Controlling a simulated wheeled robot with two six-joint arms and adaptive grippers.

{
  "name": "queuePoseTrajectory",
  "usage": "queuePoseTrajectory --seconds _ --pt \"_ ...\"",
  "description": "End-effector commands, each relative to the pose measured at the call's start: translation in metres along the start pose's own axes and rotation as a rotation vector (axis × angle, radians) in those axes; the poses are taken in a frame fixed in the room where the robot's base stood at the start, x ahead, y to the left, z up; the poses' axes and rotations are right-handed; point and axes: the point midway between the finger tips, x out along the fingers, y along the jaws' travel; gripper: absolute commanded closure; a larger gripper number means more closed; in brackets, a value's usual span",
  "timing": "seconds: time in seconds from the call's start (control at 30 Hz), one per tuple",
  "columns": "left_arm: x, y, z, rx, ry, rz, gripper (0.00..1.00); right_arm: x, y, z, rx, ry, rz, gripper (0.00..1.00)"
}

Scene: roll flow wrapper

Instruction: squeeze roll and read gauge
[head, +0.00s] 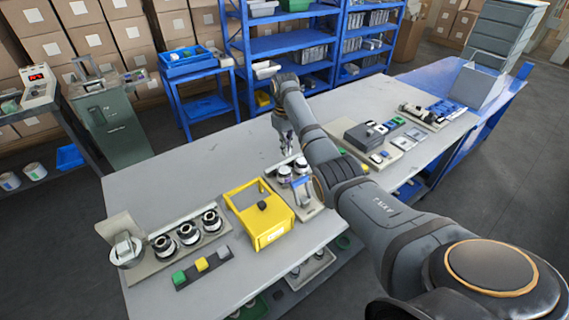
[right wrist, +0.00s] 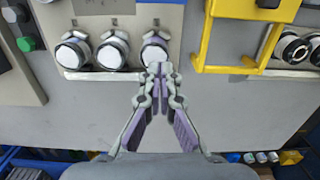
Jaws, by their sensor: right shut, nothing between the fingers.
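Three short rolls with pale round tops sit in a row on a light tray (right wrist: 100,76) in the right wrist view. They are the left roll (right wrist: 74,52), the middle roll (right wrist: 112,52) and the right roll (right wrist: 154,50), which shows purple. My right gripper (right wrist: 160,70) is shut and empty, its tips over the near edge of the right roll. I cannot tell whether they touch it. In the head view my right gripper (head: 287,142) is above the grey table beside the rolls (head: 284,174), partly hidden by my arm. No gauge reading is legible. My left gripper is not in view.
On the grey table (head: 160,180), a yellow frame (head: 247,228) stands left of the rolls. Further left is a tray with several dark-cored spools (head: 188,234) and a button strip (head: 202,265). A device with a red display (head: 37,77) stands far left. The table's back left is clear.

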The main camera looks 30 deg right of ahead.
Motion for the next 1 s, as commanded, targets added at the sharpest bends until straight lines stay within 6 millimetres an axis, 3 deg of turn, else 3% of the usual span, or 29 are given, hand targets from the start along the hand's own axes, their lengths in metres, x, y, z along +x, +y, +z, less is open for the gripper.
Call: queuePoseTrajectory --seconds 0.07,0.3,0.4,0.47,0.73,0.93,1.0 --pt "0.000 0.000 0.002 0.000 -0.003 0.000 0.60 0.000 0.000 0.000 0.000 -0.001 0.000 1.00" --pt "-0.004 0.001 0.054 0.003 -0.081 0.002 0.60 0.000 0.000 0.000 0.000 0.000 0.000 1.00" --pt "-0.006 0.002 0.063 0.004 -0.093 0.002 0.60 0.004 0.000 0.000 0.000 -0.002 0.000 1.00" --pt "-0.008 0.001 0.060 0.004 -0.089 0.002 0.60 0.011 0.000 0.000 0.000 -0.002 0.000 1.00" --pt "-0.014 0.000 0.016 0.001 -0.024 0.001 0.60 0.064 -0.001 0.001 0.000 -0.004 -0.001 1.00" --pt "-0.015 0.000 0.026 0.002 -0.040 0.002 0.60 0.103 0.000 0.001 -0.001 -0.002 0.000 1.00" --pt "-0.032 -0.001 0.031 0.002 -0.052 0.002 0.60 0.092 0.001 0.009 0.000 0.000 0.003 1.00"
